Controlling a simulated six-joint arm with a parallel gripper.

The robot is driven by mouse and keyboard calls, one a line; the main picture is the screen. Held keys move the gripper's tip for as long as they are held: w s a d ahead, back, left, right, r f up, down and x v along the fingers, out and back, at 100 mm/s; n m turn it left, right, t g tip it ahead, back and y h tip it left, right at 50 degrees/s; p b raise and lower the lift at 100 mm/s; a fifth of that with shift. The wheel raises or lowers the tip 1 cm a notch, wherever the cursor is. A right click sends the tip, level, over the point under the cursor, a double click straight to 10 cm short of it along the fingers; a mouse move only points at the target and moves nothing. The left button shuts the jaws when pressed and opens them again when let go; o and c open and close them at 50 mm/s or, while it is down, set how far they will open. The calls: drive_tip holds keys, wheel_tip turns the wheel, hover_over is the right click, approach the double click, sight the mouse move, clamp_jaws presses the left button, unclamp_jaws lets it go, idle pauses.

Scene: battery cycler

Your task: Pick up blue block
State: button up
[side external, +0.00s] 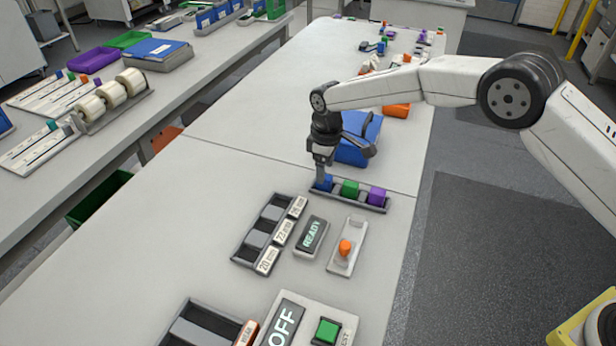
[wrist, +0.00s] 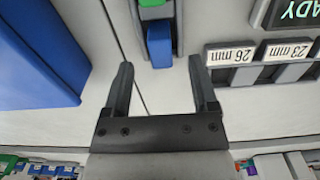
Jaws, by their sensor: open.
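The blue block (side external: 325,183) sits in the left end of a dark tray (side external: 362,199), beside a green block (side external: 350,188) and a purple block (side external: 377,196). In the wrist view the blue block (wrist: 160,46) shows ahead of the fingertips, roughly centred between them, with the green block (wrist: 152,9) beyond it. My gripper (side external: 322,170) is over the blue block's end of the tray and partly covers that block. In the wrist view my gripper (wrist: 160,82) has its two fingers spread with nothing between them.
A blue bin (side external: 358,140) stands just behind the tray. A slotted rack (side external: 268,232) with millimetre labels, a READY display (side external: 311,236) and a plate with an orange knob (side external: 346,248) lie in front. An OFF panel (side external: 285,325) is nearer. The table left of the rack is clear.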

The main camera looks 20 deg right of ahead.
drive_tip(key=shift+f, duration=1.75)
clamp_jaws()
